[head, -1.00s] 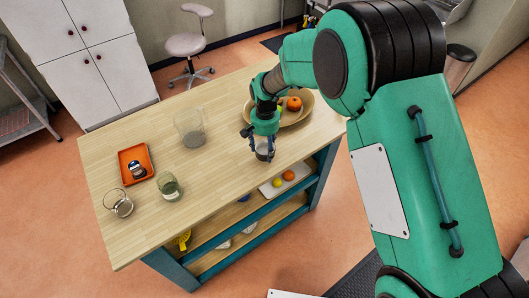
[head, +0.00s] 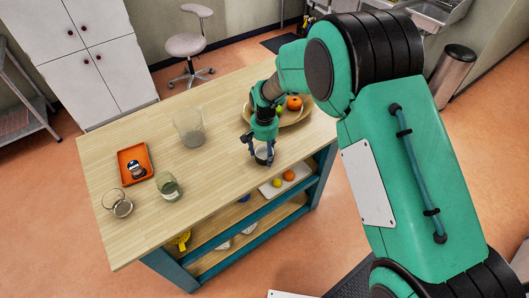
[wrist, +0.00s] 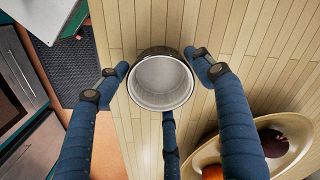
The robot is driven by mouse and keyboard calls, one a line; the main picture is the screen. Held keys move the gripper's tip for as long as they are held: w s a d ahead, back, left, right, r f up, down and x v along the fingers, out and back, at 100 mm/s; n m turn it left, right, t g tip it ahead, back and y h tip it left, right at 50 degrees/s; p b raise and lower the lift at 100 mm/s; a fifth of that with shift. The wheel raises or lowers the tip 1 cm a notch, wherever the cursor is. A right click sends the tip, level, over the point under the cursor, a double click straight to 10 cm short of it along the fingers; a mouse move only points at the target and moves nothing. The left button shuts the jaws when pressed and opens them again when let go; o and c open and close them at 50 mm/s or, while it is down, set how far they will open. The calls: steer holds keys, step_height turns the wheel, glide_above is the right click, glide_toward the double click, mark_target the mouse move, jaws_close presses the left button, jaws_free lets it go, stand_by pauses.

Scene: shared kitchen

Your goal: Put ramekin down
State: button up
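The ramekin (head: 263,155) is a small whitish cup with a dark outer side. It is upright at the table's (head: 226,158) near edge, between the fingers of my gripper (head: 261,151). In the wrist view the ramekin (wrist: 161,82) is seen from above and looks empty inside.
A fruit bowl (head: 295,119) stands just behind and right of my gripper. A clear container (head: 189,127), an orange tray (head: 124,157), a glass jar (head: 168,187) and a glass pitcher (head: 117,203) stand farther left. The tabletop between them and my gripper is clear.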

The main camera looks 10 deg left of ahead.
mark_target(265, 157)
steer(key=shift+o, duration=0.7)
steer(key=shift+r, duration=0.1)
step_height(265, 157, up, 12)
steer(key=p, duration=0.1)
stand_by(0.7)
steer(key=shift+r, duration=0.15)
